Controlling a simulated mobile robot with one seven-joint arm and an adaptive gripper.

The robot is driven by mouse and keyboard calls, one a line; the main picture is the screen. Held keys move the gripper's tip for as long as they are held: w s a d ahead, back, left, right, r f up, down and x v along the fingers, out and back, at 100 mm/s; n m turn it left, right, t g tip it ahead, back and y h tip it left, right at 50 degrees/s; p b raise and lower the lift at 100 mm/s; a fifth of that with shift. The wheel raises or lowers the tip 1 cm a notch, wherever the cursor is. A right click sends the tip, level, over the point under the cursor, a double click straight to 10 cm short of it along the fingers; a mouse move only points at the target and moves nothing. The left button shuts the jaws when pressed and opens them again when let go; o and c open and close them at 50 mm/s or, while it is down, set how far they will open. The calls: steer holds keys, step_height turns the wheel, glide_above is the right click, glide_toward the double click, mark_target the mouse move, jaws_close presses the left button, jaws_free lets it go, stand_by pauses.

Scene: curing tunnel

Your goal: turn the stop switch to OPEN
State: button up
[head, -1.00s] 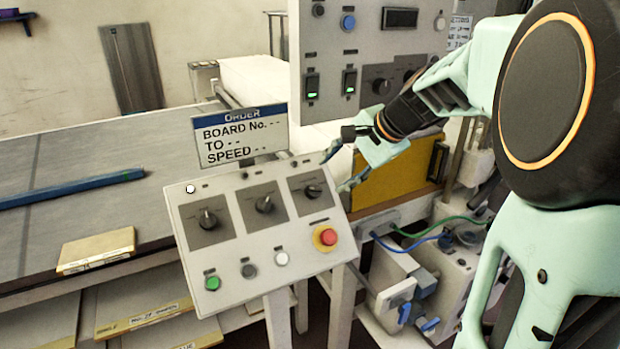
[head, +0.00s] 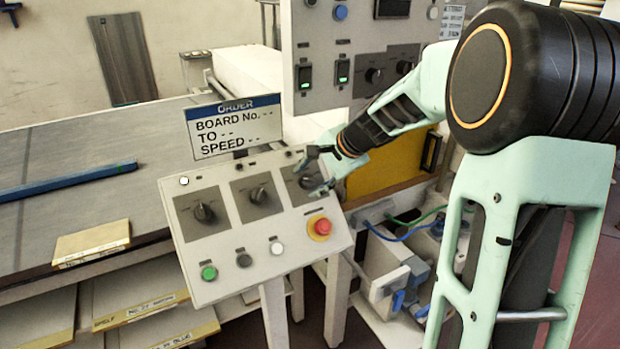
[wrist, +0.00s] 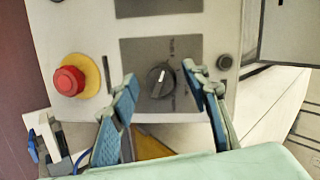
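The sloping control panel (head: 215,262) carries three dark rotary switches: a left one (head: 204,213), a middle one (head: 258,195) and a right one (head: 306,182). Their labels are too small to read, so I cannot tell by text which is the stop switch. My gripper (head: 313,173) is open at the right switch, one finger above it and one below right. In the wrist view the right switch's black knob (wrist: 161,80) sits between my open fingertips (wrist: 160,74), with gaps visible on both sides. Its white pointer mark points roughly up in that view.
A red stop button on a yellow ring (head: 321,227) sits just below the right switch. Green (head: 209,272), dark (head: 244,260) and white (head: 277,248) buttons line the lower edge. An order sign (head: 235,128) stands behind the panel; an upright cabinet (head: 350,45) rises beyond.

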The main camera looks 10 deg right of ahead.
steer(key=c, duration=1)
steer(key=m+b, duration=0.1)
steer(key=m, duration=0.2)
steer(key=shift+m+y, duration=0.3)
steer(key=shift+m, duration=0.1)
steer(key=m+t+b, duration=0.1)
steer(key=m, duration=0.3)
steer(key=shift+m+b, duration=0.3)
steer(key=shift+t, duration=0.3)
steer(key=o, duration=1.1)
steer(key=shift+o, duration=0.2)
